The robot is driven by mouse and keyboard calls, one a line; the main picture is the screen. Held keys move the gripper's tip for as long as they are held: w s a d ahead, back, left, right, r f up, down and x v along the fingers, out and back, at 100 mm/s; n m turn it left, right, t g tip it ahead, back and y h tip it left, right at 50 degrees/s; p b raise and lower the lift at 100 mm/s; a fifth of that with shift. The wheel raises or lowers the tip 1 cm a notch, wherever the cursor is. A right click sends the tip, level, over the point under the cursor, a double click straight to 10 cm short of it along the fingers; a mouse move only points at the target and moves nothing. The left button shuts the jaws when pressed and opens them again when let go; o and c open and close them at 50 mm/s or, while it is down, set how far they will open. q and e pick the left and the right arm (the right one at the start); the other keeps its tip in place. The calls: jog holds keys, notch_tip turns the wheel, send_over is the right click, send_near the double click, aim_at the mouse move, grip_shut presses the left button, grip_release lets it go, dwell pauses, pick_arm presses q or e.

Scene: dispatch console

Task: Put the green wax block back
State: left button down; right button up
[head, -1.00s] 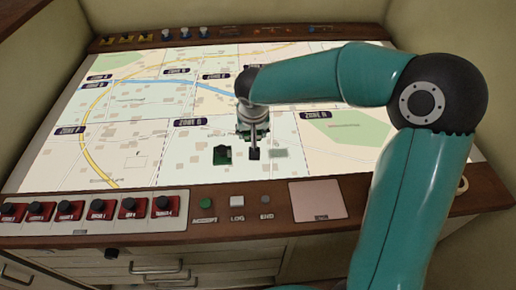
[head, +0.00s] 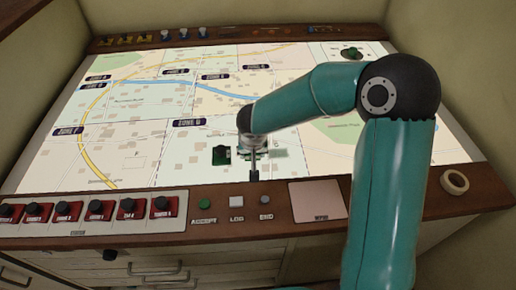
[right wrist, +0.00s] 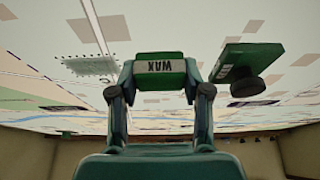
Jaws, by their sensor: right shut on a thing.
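In the right wrist view, the green wax block (right wrist: 160,66), with a white "WAX" label, is between the two fingers of my right gripper (right wrist: 160,84), which is shut on it. In the head view my right gripper (head: 254,174) is low over the front of the map, just right of a green piece with a dark knob (head: 221,155). That piece also shows to the right of the wax block in the right wrist view (right wrist: 238,64), apart from it. The wax block cannot be made out clearly in the head view. My left gripper is not in view.
A pale grey-green patch (head: 280,153) lies right of my gripper on the lit map (head: 110,150). Red switches (head: 97,210), ACCEPT, LOG and END buttons and a pinkish pad (head: 317,200) line the front edge. A tape roll (head: 454,182) lies at right.

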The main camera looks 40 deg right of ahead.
jog(key=o, duration=0.7)
jog(key=shift+f, duration=0.15)
jog(key=o, duration=0.4)
